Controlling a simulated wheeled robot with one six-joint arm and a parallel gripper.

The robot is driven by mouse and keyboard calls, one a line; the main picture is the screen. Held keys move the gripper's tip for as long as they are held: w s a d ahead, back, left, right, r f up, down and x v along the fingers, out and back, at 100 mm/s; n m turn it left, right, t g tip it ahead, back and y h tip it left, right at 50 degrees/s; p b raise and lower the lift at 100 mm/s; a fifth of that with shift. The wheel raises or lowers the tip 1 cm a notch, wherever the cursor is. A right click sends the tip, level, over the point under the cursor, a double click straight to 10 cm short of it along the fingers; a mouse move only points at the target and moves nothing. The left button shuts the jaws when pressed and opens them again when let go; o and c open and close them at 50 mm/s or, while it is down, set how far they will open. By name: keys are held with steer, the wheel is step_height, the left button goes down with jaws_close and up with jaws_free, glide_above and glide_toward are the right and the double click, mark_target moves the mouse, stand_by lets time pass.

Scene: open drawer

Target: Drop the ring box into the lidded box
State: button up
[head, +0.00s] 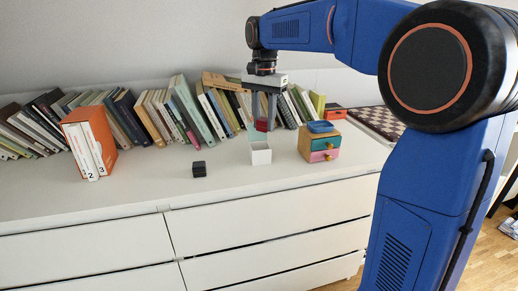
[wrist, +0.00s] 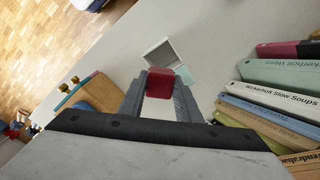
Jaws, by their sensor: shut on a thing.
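The ring box is a small dark red block (head: 262,125) held between the fingers of my gripper (head: 264,122). In the wrist view the red ring box (wrist: 160,84) sits between both fingertips of my gripper (wrist: 159,88). The lidded box is a small white open-topped box (head: 261,157) on the dresser top, with its pale mint lid (head: 256,136) standing open at the back. My gripper holds the ring box above the lidded box, apart from it. In the wrist view the white box (wrist: 158,52) lies just beyond the fingertips. Its inside is partly visible.
A small wooden drawer unit (head: 319,144) with a blue item on top stands close on the right. A black cube (head: 199,169) lies to the left. A row of books (head: 180,110) lines the back. An orange file holder (head: 88,143) stands far left. The dresser's front is clear.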

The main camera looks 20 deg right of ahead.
steer(key=shift+f, duration=0.4)
steer(key=o, duration=1.1)
step_height(320, 180, up, 17)
steer(key=shift+r, duration=0.2)
